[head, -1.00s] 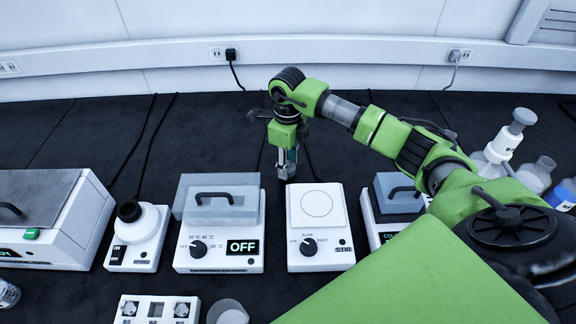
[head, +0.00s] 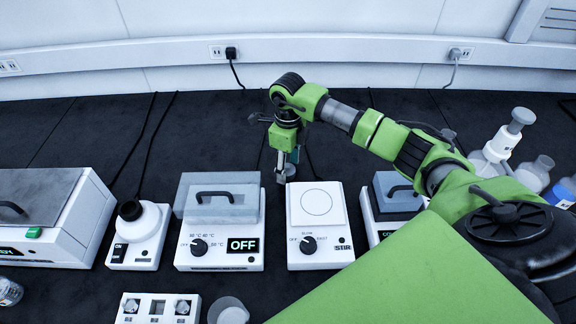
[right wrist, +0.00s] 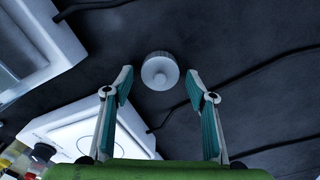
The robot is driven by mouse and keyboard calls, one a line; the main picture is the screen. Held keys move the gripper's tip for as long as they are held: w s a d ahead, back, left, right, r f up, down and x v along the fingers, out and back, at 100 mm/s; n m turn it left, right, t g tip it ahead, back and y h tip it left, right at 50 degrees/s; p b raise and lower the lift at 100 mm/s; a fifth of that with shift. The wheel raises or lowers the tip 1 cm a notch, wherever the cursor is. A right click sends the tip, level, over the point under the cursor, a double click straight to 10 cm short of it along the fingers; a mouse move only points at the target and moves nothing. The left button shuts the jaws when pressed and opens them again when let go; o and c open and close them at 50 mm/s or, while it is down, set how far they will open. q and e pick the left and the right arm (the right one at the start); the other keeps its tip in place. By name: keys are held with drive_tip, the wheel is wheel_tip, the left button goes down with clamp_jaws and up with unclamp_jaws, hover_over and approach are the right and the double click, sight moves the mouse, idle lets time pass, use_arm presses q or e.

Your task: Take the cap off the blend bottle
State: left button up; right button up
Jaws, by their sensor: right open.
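A pale grey, round cap with a ribbed edge (right wrist: 160,72) shows from above in the right wrist view. It sits on something standing on the dark bench, and its body is hidden below it. I cannot read a label, so I cannot tell for sure that it is the blend bottle. My right gripper (right wrist: 158,84) is open and empty, with a finger on each side of the cap in that view and a gap on both sides. In the head view the right gripper (head: 286,166) points down behind the stirrer. My left gripper is not in view.
The stirrer (head: 318,228) stands just in front of my right gripper, with a lidded heater (head: 219,226) to its left. A cooler (head: 384,222) and several bottles (head: 536,171) are at the right. The bench behind and left of the gripper is clear, apart from cables.

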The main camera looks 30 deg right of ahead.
sight(288, 166)
wheel_tip(288, 166, up, 12)
drive_tip(key=b, duration=0.1)
drive_tip(key=shift+b, duration=0.35)
